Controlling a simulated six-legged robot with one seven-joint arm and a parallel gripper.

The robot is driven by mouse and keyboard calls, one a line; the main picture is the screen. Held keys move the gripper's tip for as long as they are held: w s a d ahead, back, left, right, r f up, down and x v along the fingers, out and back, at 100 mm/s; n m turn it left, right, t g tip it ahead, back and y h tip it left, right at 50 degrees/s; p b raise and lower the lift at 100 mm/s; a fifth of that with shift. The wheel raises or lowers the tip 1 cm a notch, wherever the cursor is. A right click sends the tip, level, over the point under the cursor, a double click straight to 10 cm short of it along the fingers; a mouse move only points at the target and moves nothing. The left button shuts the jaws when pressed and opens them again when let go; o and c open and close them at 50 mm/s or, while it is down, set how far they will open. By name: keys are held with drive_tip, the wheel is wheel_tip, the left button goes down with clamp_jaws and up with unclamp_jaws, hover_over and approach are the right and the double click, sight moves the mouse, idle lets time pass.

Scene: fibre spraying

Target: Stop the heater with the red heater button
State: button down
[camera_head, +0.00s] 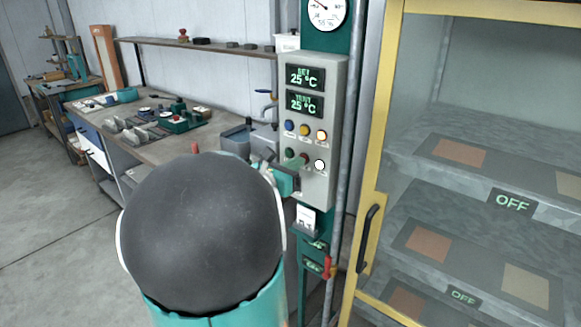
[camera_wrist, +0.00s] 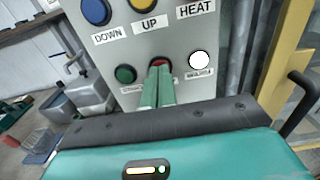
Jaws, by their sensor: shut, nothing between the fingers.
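The grey control panel (camera_head: 327,95) has two displays reading 25 °C and two rows of round buttons. The red button (camera_wrist: 160,62) is in the lower row, between the green button (camera_wrist: 125,75) and the white button (camera_wrist: 199,60). My gripper (camera_wrist: 157,72) is shut and empty, with its green fingertips right in front of the red button. They cover its lower part and its label. I cannot tell whether they touch it. In the head view, my gripper (camera_head: 299,162) is at the panel's lower row, and the red button is mostly hidden.
The upper row holds a blue button (camera_wrist: 96,11), a yellow one marked UP, and one marked HEAT. On the right stands a yellow-framed glass cabinet (camera_head: 370,150) with a black handle and OFF displays inside. A workbench (camera_head: 160,150) with tools runs along the left wall.

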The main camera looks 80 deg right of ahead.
drive_tip(key=shift+x, duration=0.8)
drive_tip(key=shift+s+r, duration=0.15)
drive_tip(key=shift+r, duration=0.05)
